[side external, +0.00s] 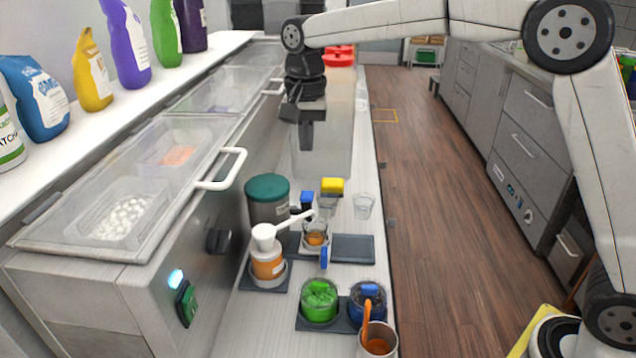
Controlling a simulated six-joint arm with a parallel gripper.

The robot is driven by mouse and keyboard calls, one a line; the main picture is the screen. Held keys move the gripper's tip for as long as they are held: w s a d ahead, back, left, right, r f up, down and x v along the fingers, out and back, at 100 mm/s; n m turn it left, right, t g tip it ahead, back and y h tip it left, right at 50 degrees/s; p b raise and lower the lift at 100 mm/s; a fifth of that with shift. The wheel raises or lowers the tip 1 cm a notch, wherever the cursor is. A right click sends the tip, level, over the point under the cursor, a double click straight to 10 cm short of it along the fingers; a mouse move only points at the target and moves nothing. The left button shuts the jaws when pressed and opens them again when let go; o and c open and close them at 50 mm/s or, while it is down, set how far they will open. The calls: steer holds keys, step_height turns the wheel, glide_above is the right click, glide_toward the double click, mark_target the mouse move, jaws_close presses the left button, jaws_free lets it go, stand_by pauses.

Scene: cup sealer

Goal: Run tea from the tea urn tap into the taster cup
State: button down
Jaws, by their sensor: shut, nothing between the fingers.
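A dark grey cylinder with a green lid (268,198), which looks like the tea urn, stands on the counter beside the cold cabinet. A blue piece (307,200) at its right side may be its tap. A small clear cup with amber liquid (316,236) stands right of the pump bottle, under or near its spout; I cannot tell whether it is the taster cup. Two clear glasses (363,206) and (327,207) stand behind it. My gripper (306,146) points down, shut and empty, above and beyond the urn, apart from these things.
A white pump bottle with orange contents (267,262) stands before the urn. Green (319,301) and blue (367,297) jars and a metal cup with an orange utensil (378,343) are at the front. A yellow sponge (332,186) lies behind. The cabinet handle (232,168) juts out at left.

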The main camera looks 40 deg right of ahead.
mark_target(309, 195)
step_height(309, 195, down, 9)
steer(key=shift+f, duration=0.2)
stand_by(0.3)
steer(key=shift+s+f, duration=0.15)
steer(key=shift+f, duration=1.15)
stand_by(3.5)
step_height(309, 195, up, 16)
steer(key=shift+w+f, duration=0.2)
steer(key=shift+w, duration=0.15)
stand_by(0.7)
stand_by(0.5)
